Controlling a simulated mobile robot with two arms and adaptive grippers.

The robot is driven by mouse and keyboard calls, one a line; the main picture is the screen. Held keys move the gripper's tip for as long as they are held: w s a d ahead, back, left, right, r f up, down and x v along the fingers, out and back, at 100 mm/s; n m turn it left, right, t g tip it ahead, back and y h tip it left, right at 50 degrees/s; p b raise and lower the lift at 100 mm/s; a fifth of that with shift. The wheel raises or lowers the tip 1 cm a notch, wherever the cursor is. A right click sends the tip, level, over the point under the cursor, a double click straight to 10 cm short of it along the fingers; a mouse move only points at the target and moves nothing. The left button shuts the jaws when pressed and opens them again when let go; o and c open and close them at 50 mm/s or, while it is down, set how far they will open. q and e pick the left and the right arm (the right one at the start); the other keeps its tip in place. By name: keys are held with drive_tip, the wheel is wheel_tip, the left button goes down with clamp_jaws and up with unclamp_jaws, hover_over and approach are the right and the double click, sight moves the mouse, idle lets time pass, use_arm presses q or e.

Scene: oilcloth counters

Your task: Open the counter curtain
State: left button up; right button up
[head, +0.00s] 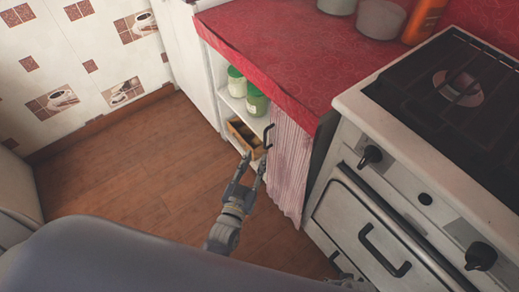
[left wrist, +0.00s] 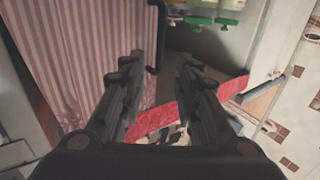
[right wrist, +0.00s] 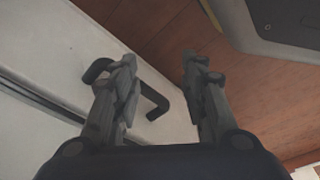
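The pink striped curtain (head: 287,165) hangs under the red counter, beside the stove. It covers the right part of the cupboard opening; shelves show to its left. A black handle (head: 268,136) is at its left edge. In the left wrist view the curtain (left wrist: 85,45) fills the upper left, with the handle (left wrist: 156,38) just beyond the fingertips. My left gripper (head: 254,163) is open and empty, just below the handle in the head view; I see no contact. My right gripper (right wrist: 160,65) is open, near the black oven handle (right wrist: 158,98); contact there is unclear.
The white stove (head: 375,200) stands right of the curtain. Green-lidded jars (head: 257,101) and a wooden crate (head: 241,139) sit on the shelves. Pots (head: 380,18) and an orange bottle (head: 424,20) stand on the red counter (head: 280,50). The wooden floor (head: 120,165) is clear on the left.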

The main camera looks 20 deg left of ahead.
use_arm(q)
drive_tip(key=shift+s+a, duration=0.1)
drive_tip(key=shift+s, duration=1.95)
drive_tip(key=s+a+f+g, duration=0.1)
drive_tip(key=s+f+g, duration=0.3)
drive_tip(key=f, duration=0.3)
drive_tip(key=s+a+f+m+g, duration=0.1)
drive_tip(key=s+f+g, duration=0.3)
drive_tip(key=f, duration=0.3)
drive_tip(key=s+a+f+g, duration=0.1)
drive_tip(key=s+f+g, duration=0.25)
drive_tip(key=f, duration=0.25)
drive_tip(key=s+a+f+g+p, duration=0.1)
drive_tip(key=s+a+g+p, duration=0.1)
drive_tip(key=s+p, duration=0.6)
drive_tip(key=s+a+f+g+y+p, duration=0.1)
drive_tip(key=s+a+p, duration=0.4)
drive_tip(key=s, duration=1.2)
drive_tip(key=f+g+p, duration=0.1)
drive_tip(key=g+p, duration=0.1)
drive_tip(key=shift+f+m+p, duration=0.2)
drive_tip(key=shift+m+p, duration=0.1)
drive_tip(key=shift+p, duration=0.05)
use_arm(e)
drive_tip(key=s+d+g, duration=0.1)
drive_tip(key=s+d, duration=0.2)
drive_tip(key=s, duration=1.3)
drive_tip(key=shift+s+r, duration=0.2)
drive_tip(key=shift+r, duration=0.15)
